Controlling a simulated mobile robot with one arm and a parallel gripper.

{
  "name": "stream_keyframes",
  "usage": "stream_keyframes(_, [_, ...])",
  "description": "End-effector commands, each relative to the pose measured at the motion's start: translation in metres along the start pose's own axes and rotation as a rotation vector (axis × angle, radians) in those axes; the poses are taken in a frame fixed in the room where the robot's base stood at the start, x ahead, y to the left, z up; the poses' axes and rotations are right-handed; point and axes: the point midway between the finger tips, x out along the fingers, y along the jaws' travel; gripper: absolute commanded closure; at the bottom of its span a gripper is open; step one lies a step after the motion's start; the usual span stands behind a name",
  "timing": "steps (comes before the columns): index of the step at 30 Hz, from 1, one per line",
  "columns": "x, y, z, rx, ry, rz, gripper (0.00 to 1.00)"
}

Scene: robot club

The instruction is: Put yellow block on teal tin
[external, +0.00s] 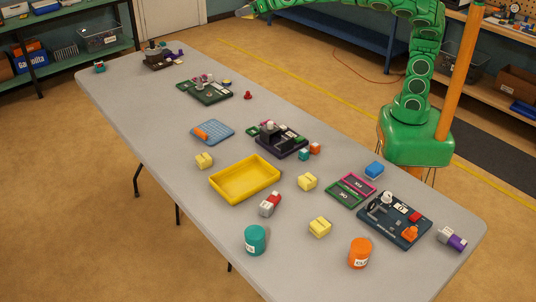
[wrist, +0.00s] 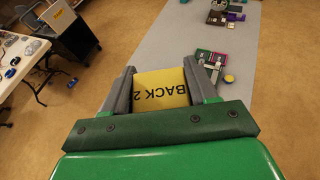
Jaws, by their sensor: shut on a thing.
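In the external view my gripper (external: 251,10) is at the top edge, raised beyond the far side of the table, partly cut off by the frame. The teal tin (external: 255,240) stands upright near the table's front edge, far from my gripper, with nothing on top.
A yellow tray (external: 229,193) lies mid-table, empty. An orange tin (external: 359,253) stands right of the teal tin. A red and white block (external: 270,204), a blue grid mat (external: 212,131) and dark trays of parts (external: 393,221) also occupy the grey table (external: 150,125).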

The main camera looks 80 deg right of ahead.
Motion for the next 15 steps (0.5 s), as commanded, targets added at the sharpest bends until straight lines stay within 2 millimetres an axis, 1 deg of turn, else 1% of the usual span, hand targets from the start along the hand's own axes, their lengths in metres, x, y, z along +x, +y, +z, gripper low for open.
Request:
stream_keyframes(2, [-0.001,0.002,0.003,-0.002,-0.002,0.002,0.74])
stream_keyframes(8, [-0.001,0.020,-0.002,-0.015,0.001,0.040,0.74])
stream_keyframes(15, [-0.001,0.047,-0.009,-0.041,0.001,0.099,0.74])
